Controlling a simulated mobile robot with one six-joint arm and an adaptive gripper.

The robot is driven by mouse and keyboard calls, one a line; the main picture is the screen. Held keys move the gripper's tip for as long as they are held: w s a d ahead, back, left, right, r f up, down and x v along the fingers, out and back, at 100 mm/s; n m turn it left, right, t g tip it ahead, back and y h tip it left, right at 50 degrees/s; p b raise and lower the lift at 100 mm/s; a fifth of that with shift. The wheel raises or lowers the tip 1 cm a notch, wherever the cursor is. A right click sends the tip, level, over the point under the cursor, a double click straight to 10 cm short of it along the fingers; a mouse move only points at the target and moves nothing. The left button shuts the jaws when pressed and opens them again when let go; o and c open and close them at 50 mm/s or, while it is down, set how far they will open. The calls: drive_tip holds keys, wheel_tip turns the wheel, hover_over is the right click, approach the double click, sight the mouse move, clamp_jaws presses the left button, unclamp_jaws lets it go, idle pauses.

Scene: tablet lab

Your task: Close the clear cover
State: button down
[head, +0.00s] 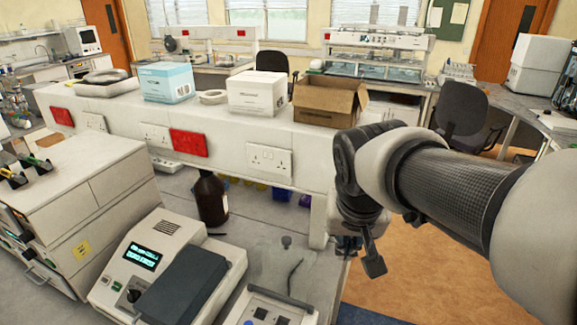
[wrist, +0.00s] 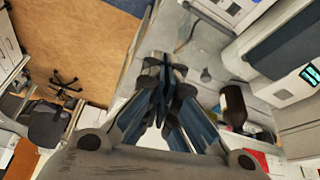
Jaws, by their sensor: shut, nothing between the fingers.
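A pale instrument (head: 262,308) with a dark hinge bar along its back stands at the bottom of the head view, partly cut off. Its clear cover (head: 268,262) appears raised behind that bar, faint against the bench, with a small dark knob (head: 286,241) near its top. The wrist view shows the cover (wrist: 208,45) and knob (wrist: 205,75) to the right of the fingers. My gripper (head: 373,264) is shut and empty, to the right of the cover and apart from it, near the bench's right edge. Its fingertips (wrist: 161,62) meet in the wrist view.
A grey instrument with a lit display (head: 141,257) stands left of the cover. A brown bottle (head: 209,198) stands behind it. A raised shelf (head: 315,145) with sockets and boxes runs across the back. Open floor (head: 440,235) lies to the right.

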drive_tip(key=w+a+f+m+p, duration=0.1)
drive_tip(key=w+a+p, duration=0.7)
drive_tip(key=w, duration=0.9)
wheel_tip(320, 180, down, 10)
drive_tip(key=a+b, duration=0.2)
drive_tip(key=shift+w+h, duration=0.15)
drive_tip(key=shift+h, duration=0.15)
drive_tip(key=shift+a+f+b, duration=0.1)
drive_tip(key=shift+a+b, duration=0.05)
drive_tip(key=shift+b, duration=0.7)
